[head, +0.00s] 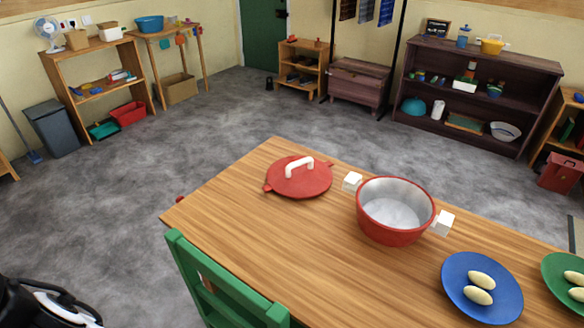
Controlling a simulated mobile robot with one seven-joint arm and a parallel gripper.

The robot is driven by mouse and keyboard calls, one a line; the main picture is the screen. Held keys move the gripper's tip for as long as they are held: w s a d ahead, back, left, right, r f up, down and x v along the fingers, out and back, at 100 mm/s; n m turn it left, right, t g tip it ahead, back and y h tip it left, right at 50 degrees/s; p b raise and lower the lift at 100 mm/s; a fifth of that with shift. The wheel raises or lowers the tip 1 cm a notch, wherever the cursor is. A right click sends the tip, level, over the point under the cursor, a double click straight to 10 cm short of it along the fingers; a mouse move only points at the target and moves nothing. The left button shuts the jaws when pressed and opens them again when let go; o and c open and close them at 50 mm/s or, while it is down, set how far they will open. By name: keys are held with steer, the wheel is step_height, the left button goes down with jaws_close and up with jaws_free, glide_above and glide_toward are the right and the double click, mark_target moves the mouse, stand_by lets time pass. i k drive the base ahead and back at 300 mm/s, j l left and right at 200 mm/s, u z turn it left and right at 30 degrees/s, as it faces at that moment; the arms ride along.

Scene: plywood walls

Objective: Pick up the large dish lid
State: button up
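The large dish lid (299,177) is a round red lid with a white arched handle (299,166) on top. It lies flat on the wooden table (250,225) in the head view, near the table's far left corner. Small red tabs stick out at its sides. Nothing touches its handle. A black and pale shape at the bottom left corner looks like part of my arm. No gripper fingers can be made out, and this shape is well apart from the lid.
An open red pot (396,232) with white handles stands right of the lid. A blue plate (482,288) and a green plate (570,275) hold pale oval items. A green chair (225,290) stands at the near edge. Shelves line the walls; the grey floor between is mostly clear.

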mark_target(293, 177)
steer(key=i+j, duration=0.15)
steer(key=j, duration=0.15)
steer(key=i+j+z, duration=0.15)
steer(key=j, duration=0.2)
steer(key=i+j, duration=0.2)
steer(key=j, duration=0.15)
steer(key=i+j+z, duration=0.1)
steer(key=j, duration=0.25)
steer(key=i+j+z, duration=0.1)
steer(key=j, duration=0.25)
steer(key=i+j, duration=0.25)
steer(key=i+j+z, duration=0.1)
steer(key=j, duration=0.35)
